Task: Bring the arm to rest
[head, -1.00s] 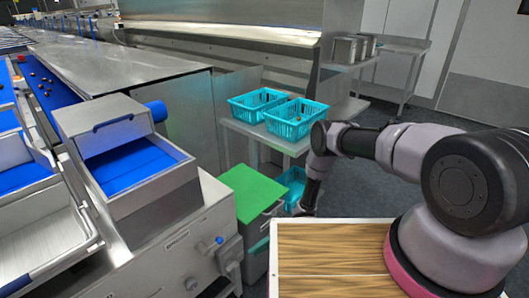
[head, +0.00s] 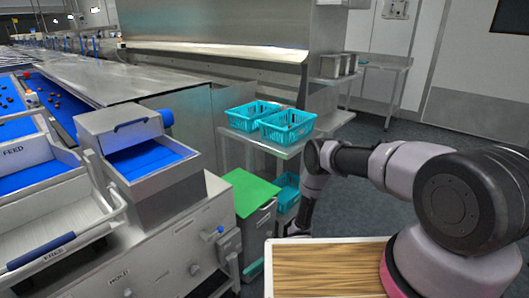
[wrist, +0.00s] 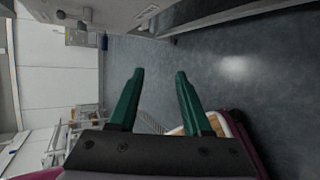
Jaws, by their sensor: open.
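My arm (head: 370,160) reaches left from its base at the right of the head view, then bends down at the wrist. Its lower end hangs in front of the steel shelf stand, beside the bin with the green lid. Grey floor (wrist: 225,65) lies beyond the fingers.
Two turquoise baskets (head: 287,126) stand on the steel shelf, with another basket (head: 287,190) below. A green-lidded bin (head: 250,192) stands left of my arm. The grading machine (head: 150,160) fills the left. My wooden top (head: 325,270) is bare. Open floor lies behind the arm.

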